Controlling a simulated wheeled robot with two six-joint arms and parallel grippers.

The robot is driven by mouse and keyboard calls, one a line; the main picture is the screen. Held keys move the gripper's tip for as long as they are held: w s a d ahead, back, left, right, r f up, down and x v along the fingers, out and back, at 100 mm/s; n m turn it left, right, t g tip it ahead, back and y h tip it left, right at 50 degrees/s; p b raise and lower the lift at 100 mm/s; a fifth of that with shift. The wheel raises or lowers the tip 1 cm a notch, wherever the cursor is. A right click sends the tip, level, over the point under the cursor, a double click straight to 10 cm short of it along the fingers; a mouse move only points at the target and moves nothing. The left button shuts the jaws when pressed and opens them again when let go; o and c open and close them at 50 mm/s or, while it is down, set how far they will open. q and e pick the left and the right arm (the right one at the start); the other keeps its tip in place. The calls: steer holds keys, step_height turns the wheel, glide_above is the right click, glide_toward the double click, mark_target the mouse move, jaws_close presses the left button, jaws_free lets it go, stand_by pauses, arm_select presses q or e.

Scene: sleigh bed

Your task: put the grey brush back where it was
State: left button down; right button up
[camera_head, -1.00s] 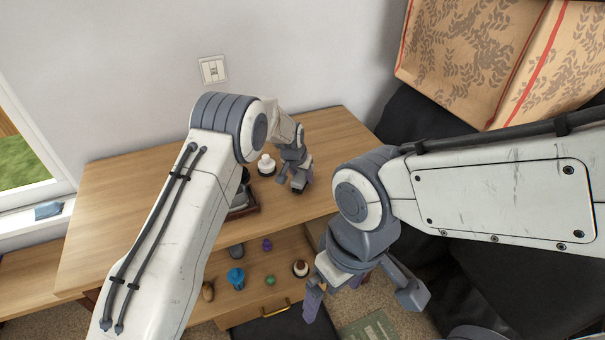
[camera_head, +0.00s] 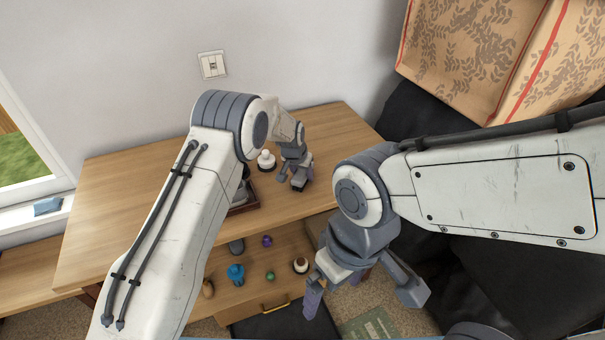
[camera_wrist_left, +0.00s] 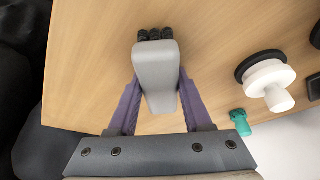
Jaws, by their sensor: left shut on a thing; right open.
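The grey brush (camera_wrist_left: 158,75), a pale grey block with black bristles at its far end, is between the purple fingers of my left gripper (camera_wrist_left: 160,98) in the left wrist view. The gripper is shut on it, over the wooden desk top (camera_wrist_left: 95,60); I cannot tell whether the brush touches the wood. In the head view my left gripper (camera_head: 299,182) is near the desk's right part, and the brush is hard to make out there. My right gripper (camera_head: 362,292) is open and empty, in front of the desk beside the open drawer (camera_head: 255,293).
The drawer holds a blue item (camera_head: 236,273), a purple one (camera_head: 267,241), a green one (camera_head: 270,276) and a brown-and-white one (camera_head: 300,265). A white object on a black base (camera_head: 266,160) stands by my left gripper. A dark tray (camera_head: 250,206) is partly hidden behind my left arm.

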arm_select(q)
steer(key=shift+c, duration=1.3)
jaws_free()
steer(key=shift+f, duration=0.1)
steer(key=b+v, duration=0.1)
steer(key=v, duration=0.9)
steer(key=shift+r, duration=0.25)
